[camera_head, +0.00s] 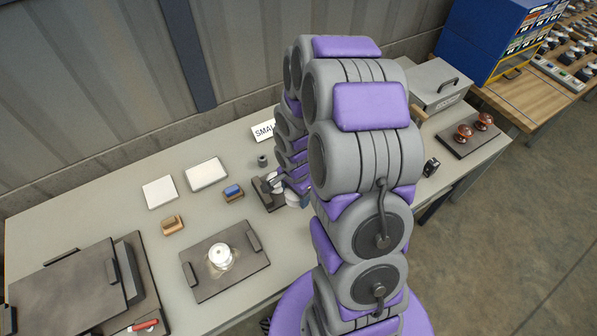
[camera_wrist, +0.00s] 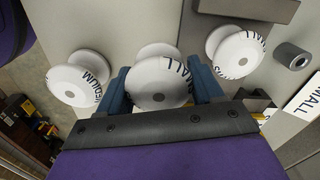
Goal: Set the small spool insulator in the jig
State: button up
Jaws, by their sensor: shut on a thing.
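A white spool insulator (camera_wrist: 160,84) with dark "SMALL" lettering sits between the two blue fingers of my gripper (camera_wrist: 162,92), which is shut on it in the wrist view. A second white spool lettered like SMALL (camera_wrist: 236,52) stands to its right, and a white spool marked MEDIUM (camera_wrist: 76,86) to its left. In the head view my arm hides most of the gripper and the spools. A dark plate with two raised blocks (camera_head: 196,288) lies at the front left, with a white round piece (camera_head: 220,257) at its middle. I cannot tell for sure which fixture is the jig.
A grey hollow cylinder (camera_wrist: 291,56) and a SMALL sign (camera_head: 263,131) stand behind the spools. A dark block (camera_head: 268,196) is close to my gripper. White trays (camera_head: 206,174), small blocks (camera_head: 172,224) and a large dark case (camera_head: 70,285) occupy the table's left.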

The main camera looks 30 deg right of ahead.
jog(key=w+d, duration=0.4)
jog(key=w, duration=0.1)
jog(key=w+d+f, duration=0.1)
jog(key=w+d, duration=0.1)
jog(key=w, duration=0.1)
jog(key=shift+w+d+b, duration=0.2)
jog(key=shift+d+b, duration=0.1)
jog(key=shift+b, duration=0.1)
jog(key=shift+w, duration=0.5)
jog(key=shift+d+f+b, duration=0.15)
jog(key=shift+f+b, duration=0.25)
jog(key=shift+f, duration=1.2)
jog(key=shift+d+f, duration=0.2)
jog(key=shift+f, duration=0.05)
jog(key=o, duration=1)
jog(key=shift+a, duration=0.2)
